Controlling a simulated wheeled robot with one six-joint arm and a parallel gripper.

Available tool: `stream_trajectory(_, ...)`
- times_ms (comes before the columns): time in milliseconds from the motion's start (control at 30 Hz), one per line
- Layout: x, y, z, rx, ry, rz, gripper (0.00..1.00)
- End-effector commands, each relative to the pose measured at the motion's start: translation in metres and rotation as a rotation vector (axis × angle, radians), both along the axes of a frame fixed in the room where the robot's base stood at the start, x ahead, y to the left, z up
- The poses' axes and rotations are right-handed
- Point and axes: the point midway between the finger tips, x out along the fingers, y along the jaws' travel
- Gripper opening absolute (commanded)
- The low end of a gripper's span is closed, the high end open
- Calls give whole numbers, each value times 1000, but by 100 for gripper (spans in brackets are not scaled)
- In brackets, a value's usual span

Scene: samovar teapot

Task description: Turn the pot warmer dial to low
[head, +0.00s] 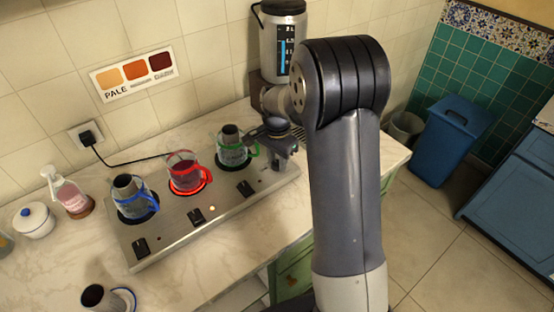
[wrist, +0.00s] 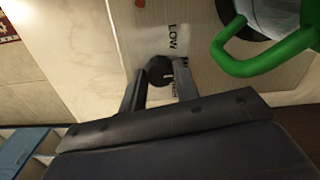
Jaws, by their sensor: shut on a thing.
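The pot warmer dial (wrist: 159,70) is a dark round knob on the metal panel, seen in the wrist view. A small light mark shows on its lower right part, and the word LOW is printed above it to the right. Other lettering is partly covered by a finger. My gripper (wrist: 160,82) is shut on the dial, one finger on each side. In the head view my gripper (head: 282,152) is at the right end of the warmer panel (head: 222,205), and the dial is hidden behind it.
A green-handled pot (head: 231,150) stands close left of my gripper; its handle (wrist: 255,62) is near in the wrist view. A red-handled pot (head: 184,172) sits on a red-glowing ring, a blue-handled pot (head: 131,197) further left. A tall urn (head: 280,45) stands behind.

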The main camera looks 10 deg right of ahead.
Motion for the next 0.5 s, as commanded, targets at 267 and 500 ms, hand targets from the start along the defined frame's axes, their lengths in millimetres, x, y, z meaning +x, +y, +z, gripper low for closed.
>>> stream_trajectory(267, 0, 0, 0, 1, -1, 200, 7)
stream_trajectory(500, 0, 0, 0, 0, 0, 427, 7)
